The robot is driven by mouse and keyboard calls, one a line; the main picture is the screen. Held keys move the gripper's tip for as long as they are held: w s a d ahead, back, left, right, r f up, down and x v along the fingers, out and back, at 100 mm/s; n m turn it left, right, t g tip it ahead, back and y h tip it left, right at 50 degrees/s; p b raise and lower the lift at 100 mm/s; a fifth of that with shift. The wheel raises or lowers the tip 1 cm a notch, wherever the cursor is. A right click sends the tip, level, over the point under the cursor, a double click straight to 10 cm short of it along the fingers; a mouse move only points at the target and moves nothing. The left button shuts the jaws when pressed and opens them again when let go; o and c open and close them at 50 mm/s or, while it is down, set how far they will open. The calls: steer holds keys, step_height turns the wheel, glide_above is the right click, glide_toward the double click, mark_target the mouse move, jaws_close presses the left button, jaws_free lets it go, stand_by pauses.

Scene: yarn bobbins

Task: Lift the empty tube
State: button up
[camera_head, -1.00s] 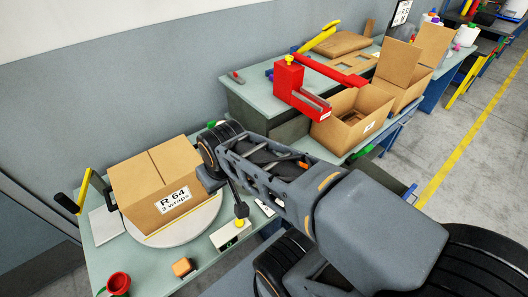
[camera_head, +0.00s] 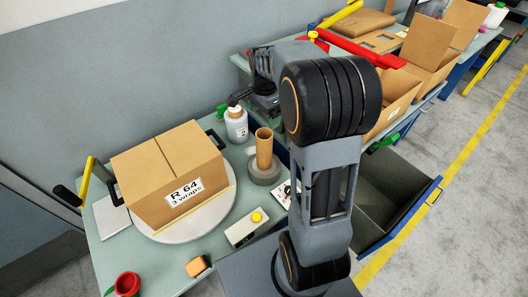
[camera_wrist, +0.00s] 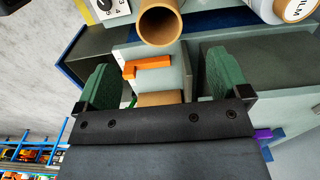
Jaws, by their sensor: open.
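My gripper (camera_wrist: 162,76) is open in the wrist view, with a green-padded finger on each side. A brown cardboard tube (camera_wrist: 160,24) shows its open, hollow end above the space between the fingers, apart from them. In the head view, a hollow brown tube (camera_head: 264,148) stands upright in a grey round base on the near table. I cannot tell whether it is the same tube.
A box marked R 64 (camera_head: 168,172) sits on a round turntable (camera_head: 222,212). An open drawer (camera_head: 392,205) is at the right. A wrapped roll (camera_wrist: 270,8) and an orange piece (camera_wrist: 150,64) show in the wrist view.

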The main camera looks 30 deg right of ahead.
mark_target(264, 136)
step_height(264, 136, down, 13)
steer(key=shift+r, duration=0.1)
stand_by(0.6)
steer(key=c, duration=1.2)
